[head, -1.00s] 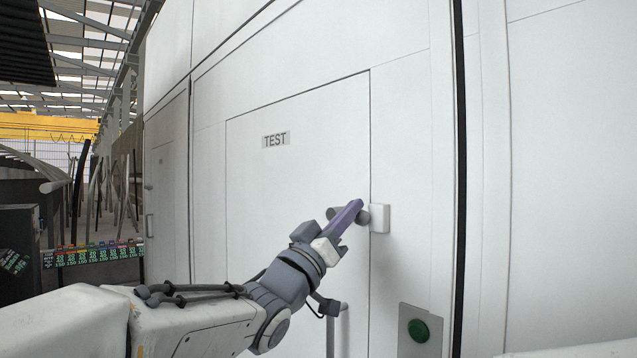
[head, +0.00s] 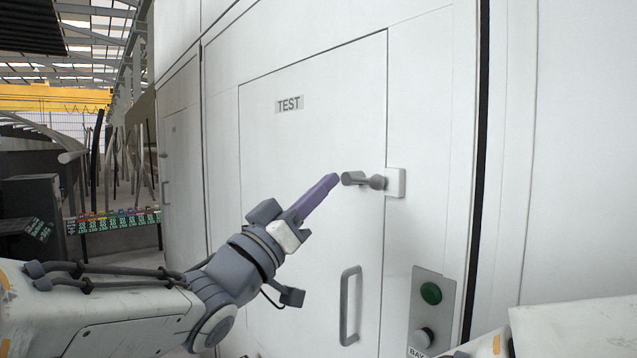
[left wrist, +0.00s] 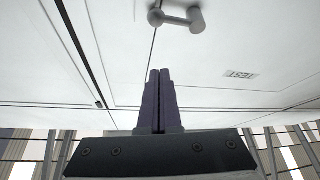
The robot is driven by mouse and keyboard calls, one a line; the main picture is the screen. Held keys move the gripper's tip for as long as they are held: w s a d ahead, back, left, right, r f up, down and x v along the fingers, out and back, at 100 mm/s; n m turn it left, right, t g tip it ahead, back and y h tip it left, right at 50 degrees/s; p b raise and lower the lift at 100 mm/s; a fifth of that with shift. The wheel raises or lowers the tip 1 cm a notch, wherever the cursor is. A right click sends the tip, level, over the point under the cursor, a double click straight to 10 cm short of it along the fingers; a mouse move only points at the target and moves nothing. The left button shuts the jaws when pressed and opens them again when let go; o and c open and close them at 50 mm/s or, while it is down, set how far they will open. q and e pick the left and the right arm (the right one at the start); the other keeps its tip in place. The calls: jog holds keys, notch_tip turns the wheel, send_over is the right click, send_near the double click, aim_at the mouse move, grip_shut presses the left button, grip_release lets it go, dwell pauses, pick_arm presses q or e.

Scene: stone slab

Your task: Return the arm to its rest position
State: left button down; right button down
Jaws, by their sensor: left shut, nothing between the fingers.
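My left gripper (head: 332,181) is shut and empty, its purple fingers pointing up and to the right in front of the white door (head: 290,160) marked TEST. In the head view its tips are just left of the grey latch handle (head: 362,180) on the door's right edge; whether they touch it is hard to tell there. In the left wrist view the closed fingers (left wrist: 159,78) stand apart from the handle (left wrist: 178,20), which is at the top of the picture. My right gripper is not in view.
A vertical grey pull handle (head: 350,305) is lower on the door. A panel with a green button (head: 431,293) is at the lower right. A smaller door (head: 182,170) stands to the left. A rack with coloured labels (head: 115,221) is at the far left.

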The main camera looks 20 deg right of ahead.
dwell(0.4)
pick_arm(q)
jog(key=a+f+n+y, duration=0.1)
jog(key=a+f+y, duration=0.25)
jog(key=f, duration=0.45)
jog(key=a+f+n+g+y, duration=0.1)
jog(key=a+f+n+y, duration=0.1)
jog(key=f+y, duration=0.45)
jog(key=a+f+n+y, duration=0.1)
jog(key=a+f+y, duration=0.2)
jog(key=f, duration=0.6)
jog(key=s+a+f+g+y, duration=0.3)
jog(key=s+a+f, duration=0.35)
jog(key=f, duration=0.25)
jog(key=s+a+f+m+g+y+p, duration=0.1)
jog(key=s+a+f+g+y, duration=0.15)
jog(key=s+a+g, duration=0.4)
jog(key=s+a+f+m+g+y, duration=0.1)
jog(key=s+a+f+y, duration=0.2)
jog(key=s, duration=0.6)
notch_tip(320, 180, up, 16)
jog(key=h+p, duration=0.1)
jog(key=p, duration=1.5)
jog(key=shift+d+f+t, duration=0.25)
jog(key=shift+t, duration=0.1)
jog(key=shift+w, duration=0.1)
